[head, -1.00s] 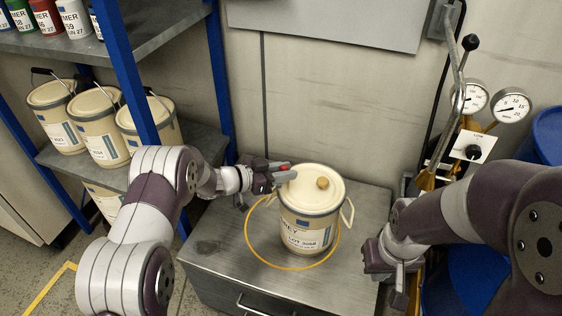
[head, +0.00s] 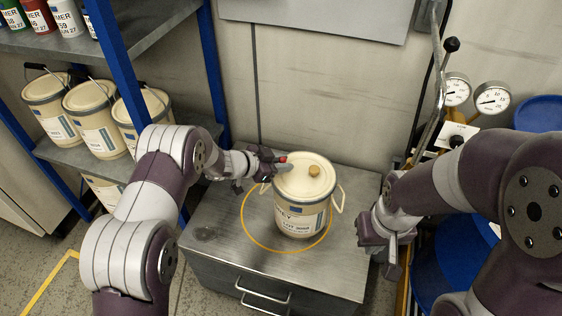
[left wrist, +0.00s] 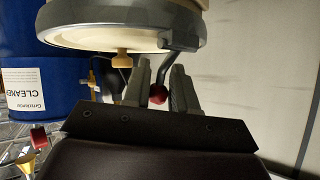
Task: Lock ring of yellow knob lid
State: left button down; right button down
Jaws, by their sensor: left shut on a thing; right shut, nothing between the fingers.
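The cream pail (head: 299,215) stands upright on the grey cabinet top, with its lid (head: 296,181) on. The lid has a small yellow-tan knob (head: 314,171), also visible in the left wrist view (left wrist: 122,58). The lock ring (left wrist: 165,45) runs round the lid's rim, and its dark lever ends in a red ball (left wrist: 158,94). My left gripper (head: 283,164) is at the lid's left back edge, shut on the lever; its fingers (left wrist: 160,82) flank the lever near the ball. The exact contact is partly hidden. My right gripper (head: 392,254) is shut and empty, right of the pail.
An orange circle (head: 243,226) is marked on the cabinet top (head: 215,240) round the pail. A shelf with several similar pails (head: 95,120) stands left. Gauges (head: 491,98) and a blue drum (head: 450,258) stand right. The cabinet top's front left is clear.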

pick_arm(q)
jog(key=c, duration=1)
grip_release()
